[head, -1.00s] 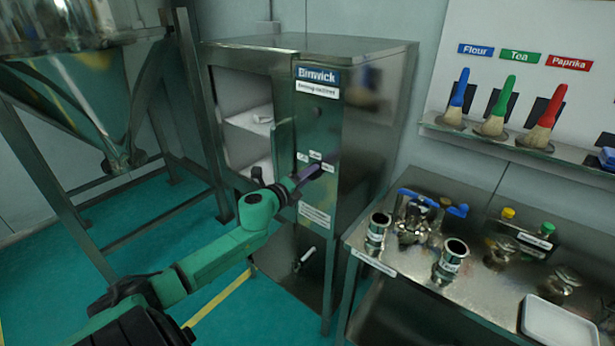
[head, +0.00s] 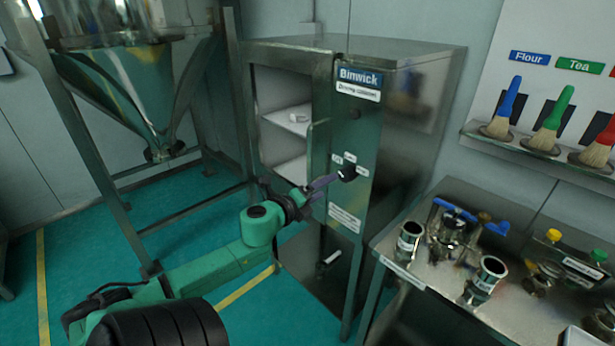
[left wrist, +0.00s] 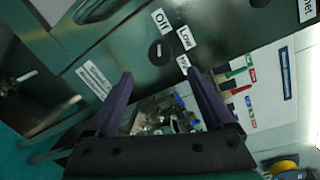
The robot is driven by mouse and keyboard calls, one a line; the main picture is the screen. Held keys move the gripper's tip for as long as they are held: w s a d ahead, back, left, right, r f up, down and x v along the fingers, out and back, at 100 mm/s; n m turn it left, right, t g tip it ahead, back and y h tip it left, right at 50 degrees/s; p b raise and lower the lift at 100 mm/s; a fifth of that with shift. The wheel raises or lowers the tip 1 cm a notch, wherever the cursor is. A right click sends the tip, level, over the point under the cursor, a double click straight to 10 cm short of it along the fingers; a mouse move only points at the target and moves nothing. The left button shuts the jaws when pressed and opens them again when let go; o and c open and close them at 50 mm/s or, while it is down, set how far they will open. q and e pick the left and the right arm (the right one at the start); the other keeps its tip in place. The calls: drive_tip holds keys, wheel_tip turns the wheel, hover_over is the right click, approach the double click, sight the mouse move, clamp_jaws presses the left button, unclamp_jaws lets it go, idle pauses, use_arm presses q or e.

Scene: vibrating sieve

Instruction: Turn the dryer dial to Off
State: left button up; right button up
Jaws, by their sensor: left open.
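The dryer is a grey metal cabinet marked Binwick (head: 360,77). Its dark round dial (head: 347,173) sits on the front panel among small white labels. In the left wrist view the dial (left wrist: 158,50) lies beyond the fingertips, near the labels Off (left wrist: 161,20), Low (left wrist: 186,38) and a third, partly hidden one. I cannot tell which label the dial points to. My left gripper (head: 330,181) has purple fingers just left of and below the dial. In the left wrist view the gripper (left wrist: 160,77) is open, with nothing between its fingers. My right gripper is not in view.
The dryer's upper compartment (head: 285,100) is open, with a small white item on its shelf. A steel table (head: 420,262) with metal fittings stands to the right. A steel hopper (head: 135,90) on a frame stands at the left.

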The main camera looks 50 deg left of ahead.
use_arm(q)
drive_tip(key=s, duration=0.6)
drive_tip(key=shift+d+r, duration=0.3)
drive_tip(key=shift+r, duration=0.1)
